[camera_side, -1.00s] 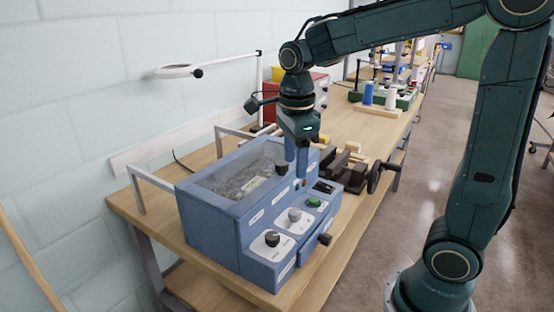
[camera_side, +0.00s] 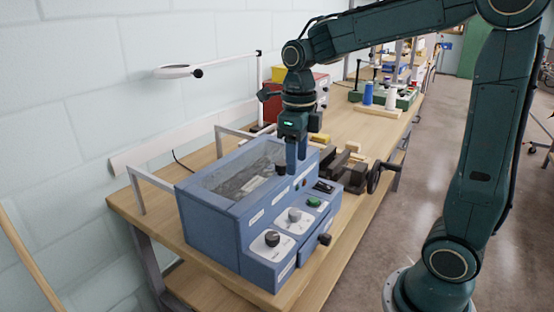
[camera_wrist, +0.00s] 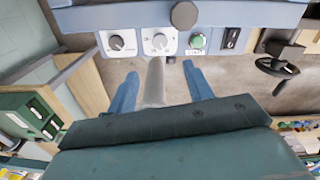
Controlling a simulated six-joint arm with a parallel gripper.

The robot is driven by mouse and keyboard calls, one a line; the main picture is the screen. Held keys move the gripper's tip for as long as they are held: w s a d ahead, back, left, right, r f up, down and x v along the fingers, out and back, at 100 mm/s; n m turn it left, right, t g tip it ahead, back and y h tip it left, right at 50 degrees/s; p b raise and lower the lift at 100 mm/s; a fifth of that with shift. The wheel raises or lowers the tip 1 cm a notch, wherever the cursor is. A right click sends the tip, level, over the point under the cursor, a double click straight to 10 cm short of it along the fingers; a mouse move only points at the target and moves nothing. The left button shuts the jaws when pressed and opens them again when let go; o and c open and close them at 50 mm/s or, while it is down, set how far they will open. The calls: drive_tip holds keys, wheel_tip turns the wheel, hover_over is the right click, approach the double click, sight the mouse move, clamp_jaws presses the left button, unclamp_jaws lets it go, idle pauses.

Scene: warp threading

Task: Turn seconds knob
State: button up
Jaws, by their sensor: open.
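A blue box-shaped machine (camera_side: 212,222) sits on the bench, with a panel of controls on its front. A black knob (camera_side: 272,239) and a grey knob (camera_side: 294,215) stand on white dial plates. Both also show in the wrist view, the black knob (camera_wrist: 116,43) left of the grey knob (camera_wrist: 159,41). The labels are too small to read, so I cannot tell which is the seconds knob.
A green button (camera_wrist: 197,41) and a black switch (camera_wrist: 231,38) sit right of the knobs. Another black knob (camera_side: 281,168) stands on the machine's top by my fingers. A vise with a handwheel (camera_side: 374,178) stands just behind.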

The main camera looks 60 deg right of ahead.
sight(295, 211)
wheel_tip(295, 211, down, 14)
drive_tip(key=shift+r, duration=0.25)
idle(0.5)
drive_tip(key=c, duration=1)
drive_tip(key=shift+o, duration=0.2)
drive_tip(key=shift+m, duration=0.7)
drive_tip(key=o, duration=1)
drive_tip(key=shift+c, duration=0.2)
wheel_tip(295, 211, up, 14)
